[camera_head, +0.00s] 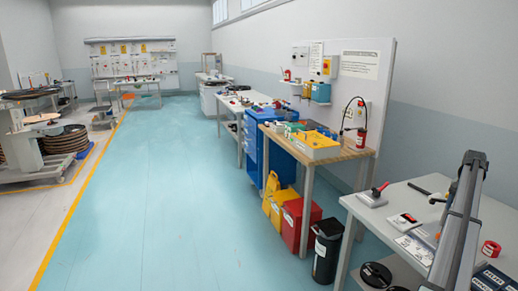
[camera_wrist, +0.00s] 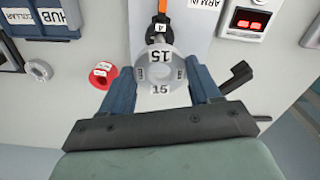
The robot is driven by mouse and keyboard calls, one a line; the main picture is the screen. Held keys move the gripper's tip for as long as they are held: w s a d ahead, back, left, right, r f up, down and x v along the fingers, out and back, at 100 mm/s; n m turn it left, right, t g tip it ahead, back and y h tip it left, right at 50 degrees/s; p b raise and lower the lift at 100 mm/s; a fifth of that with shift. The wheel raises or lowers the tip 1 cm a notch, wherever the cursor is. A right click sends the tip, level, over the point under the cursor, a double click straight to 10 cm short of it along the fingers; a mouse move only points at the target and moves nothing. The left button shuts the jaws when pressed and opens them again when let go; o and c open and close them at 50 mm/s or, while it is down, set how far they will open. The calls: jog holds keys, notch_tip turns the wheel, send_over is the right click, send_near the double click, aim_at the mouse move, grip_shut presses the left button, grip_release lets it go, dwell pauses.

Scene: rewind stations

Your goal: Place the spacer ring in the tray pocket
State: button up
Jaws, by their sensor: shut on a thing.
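In the wrist view, my gripper (camera_wrist: 160,78) has its two blue fingers shut on a pale grey ring (camera_wrist: 160,90) marked 15, which looks like the spacer ring. The ring lies between the fingertips, its labelled face toward the camera. A dark blue holder labelled HUB and COLLAR (camera_wrist: 42,22) is at the upper left, apart from the ring. I cannot make out an empty tray pocket. In the head view, I cannot make out the gripper or held ring.
A red ring (camera_wrist: 103,75) with a white label lies left of my gripper. A black part (camera_wrist: 156,35) labelled 4 shows just above the held ring. A box with a red display (camera_wrist: 247,18) is at the upper right. A black lever (camera_wrist: 235,77) is close to the right finger.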

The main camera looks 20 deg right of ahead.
jog(key=s+a+f+n, duration=0.2)
jog(key=s+a, duration=0.2)
jog(key=a, duration=0.4)
jog(key=w+a+f+n, duration=0.2)
jog(key=w+a+n, duration=0.2)
jog(key=a, duration=2.2)
jog(key=w+a+f+n, duration=0.2)
jog(key=w+a, duration=0.7)
jog(key=a, duration=1.7)
jog(key=w+a+f+n, duration=0.2)
jog(key=w+a+n, duration=0.5)
jog(key=a, duration=1.9)
jog(key=shift+w+f, duration=0.3)
jog(key=shift+w, duration=0.05)
